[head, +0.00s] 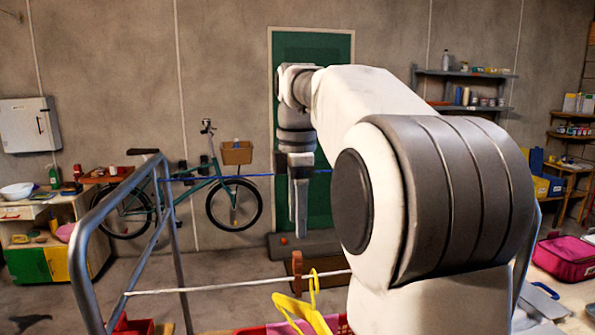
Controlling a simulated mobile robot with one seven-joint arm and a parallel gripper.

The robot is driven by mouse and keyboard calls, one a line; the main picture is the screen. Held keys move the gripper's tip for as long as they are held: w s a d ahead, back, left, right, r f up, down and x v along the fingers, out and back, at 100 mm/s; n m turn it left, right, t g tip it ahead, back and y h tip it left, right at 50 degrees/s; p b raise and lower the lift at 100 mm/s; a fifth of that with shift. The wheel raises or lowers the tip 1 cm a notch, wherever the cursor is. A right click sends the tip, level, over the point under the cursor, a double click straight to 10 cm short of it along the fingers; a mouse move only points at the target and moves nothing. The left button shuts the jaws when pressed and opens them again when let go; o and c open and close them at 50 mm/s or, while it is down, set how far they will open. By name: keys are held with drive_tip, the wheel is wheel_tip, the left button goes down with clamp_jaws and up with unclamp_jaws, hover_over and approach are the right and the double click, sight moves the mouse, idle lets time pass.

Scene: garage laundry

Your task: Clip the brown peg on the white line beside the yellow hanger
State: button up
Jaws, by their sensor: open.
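The brown peg (297,267) stands upright at the white line (225,284) and overlaps it in this view. It looks to be on the line, just left of the hook of the yellow hanger (304,314). The hanger's hook reaches up to the white line, and its lower part is cut off by the picture's bottom edge. My gripper (300,234) points straight down above the peg, with a small gap between its fingertips and the peg's top. It is open and holds nothing. My arm hides the right part of the white line.
A grey metal rack (164,215) carries the white line and a blue line (240,177) farther up, which passes behind my gripper. A red basket (250,330) is below the hanger. A pink bag (565,258) lies on a surface at the right. A bicycle (215,190) stands behind.

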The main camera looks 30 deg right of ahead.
wheel_tip(320, 180, up, 8)
drive_tip(key=p, duration=0.1)
drive_tip(key=shift+r, duration=0.2)
drive_tip(key=s+a+f+m+t, duration=0.1)
drive_tip(key=s+a+f+m, duration=0.3)
drive_tip(key=s+f+m, duration=0.1)
drive_tip(key=s+a+f+m+t+b, duration=0.1)
drive_tip(key=s+a+f+m+t, duration=0.1)
drive_tip(key=s+a+f+m, duration=0.2)
drive_tip(key=s+a+f+m+t+b, duration=0.1)
drive_tip(key=s+a+f+m, duration=0.3)
drive_tip(key=s+f, duration=0.5)
wheel_tip(320, 180, down, 4)
drive_tip(key=shift+s+a+r+m+t, duration=0.2)
drive_tip(key=shift+s+m+t, duration=0.1)
drive_tip(key=shift+m+t, duration=0.5)
